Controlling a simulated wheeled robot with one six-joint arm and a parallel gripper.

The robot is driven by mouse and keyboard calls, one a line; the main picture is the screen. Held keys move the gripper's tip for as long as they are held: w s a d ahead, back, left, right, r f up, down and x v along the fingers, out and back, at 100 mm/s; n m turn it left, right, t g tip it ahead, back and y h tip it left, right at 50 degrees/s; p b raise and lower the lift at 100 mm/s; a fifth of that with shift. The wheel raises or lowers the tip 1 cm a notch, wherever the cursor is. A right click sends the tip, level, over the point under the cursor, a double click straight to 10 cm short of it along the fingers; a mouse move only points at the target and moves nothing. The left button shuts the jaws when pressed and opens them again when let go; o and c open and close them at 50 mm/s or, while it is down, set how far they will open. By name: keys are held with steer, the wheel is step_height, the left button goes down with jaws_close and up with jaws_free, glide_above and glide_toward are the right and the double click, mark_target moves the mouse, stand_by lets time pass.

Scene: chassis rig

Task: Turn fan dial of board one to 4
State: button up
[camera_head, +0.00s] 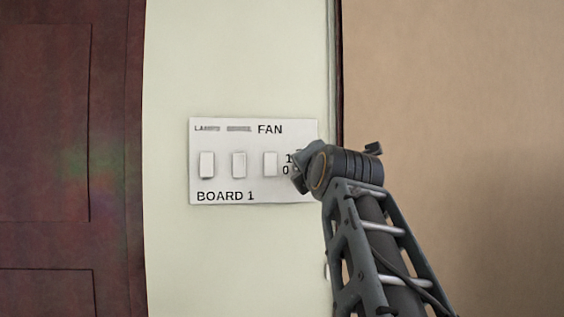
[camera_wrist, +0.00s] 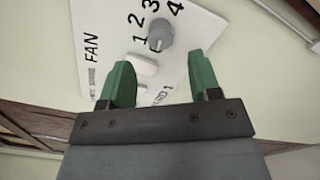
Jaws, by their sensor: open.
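Board one is a white plate (camera_head: 222,180) on the pale wall, labelled "BOARD 1" and "FAN", with several white switches in a row. My gripper (camera_head: 303,168) is in front of the board's right end and hides the dial in the head view. In the wrist view the grey round fan dial (camera_wrist: 160,35) shows, with the numbers 1 to 4 printed beside it. My gripper (camera_wrist: 160,62) has its two green fingers spread apart and empty. The dial lies beyond the fingertips, between their lines. I cannot tell which number it points to.
A dark red-brown wooden door (camera_head: 60,150) stands to the left of the wall strip. A dark vertical edge (camera_head: 336,60) and a tan wall (camera_head: 470,120) are to the right. A white switch (camera_wrist: 145,65) lies close to the left finger in the wrist view.

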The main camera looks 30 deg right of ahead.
steer(key=p+x, duration=0.2)
steer(key=x, duration=0.4)
steer(key=shift+w, duration=0.4)
steer(key=shift+d, duration=0.15)
steer(key=shift+c, duration=0.3)
steer(key=c, duration=0.9)
steer(key=shift+o, duration=0.2)
